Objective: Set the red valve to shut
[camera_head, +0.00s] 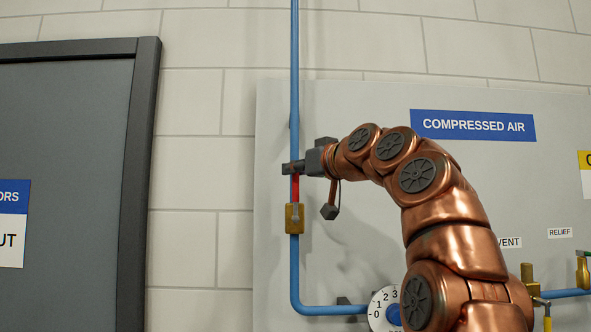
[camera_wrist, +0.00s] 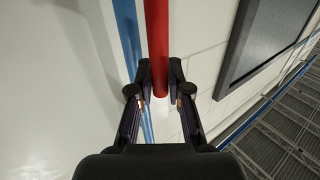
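The red valve's handle (camera_head: 296,188) stands upright in the head view, in line with the vertical blue pipe, above its brass body (camera_head: 294,218). My gripper (camera_head: 292,168) is at the handle's upper part and hides its top end. In the wrist view the red handle (camera_wrist: 157,45) runs between the two fingertips of my gripper (camera_wrist: 160,75).
The blue pipe (camera_head: 295,268) bends right below the valve toward a white numbered dial (camera_head: 384,309). A grey panel with a "COMPRESSED AIR" sign (camera_head: 473,125) lies behind my arm. A dark-framed door (camera_head: 137,190) is at left. Brass fittings (camera_head: 530,280) stand at lower right.

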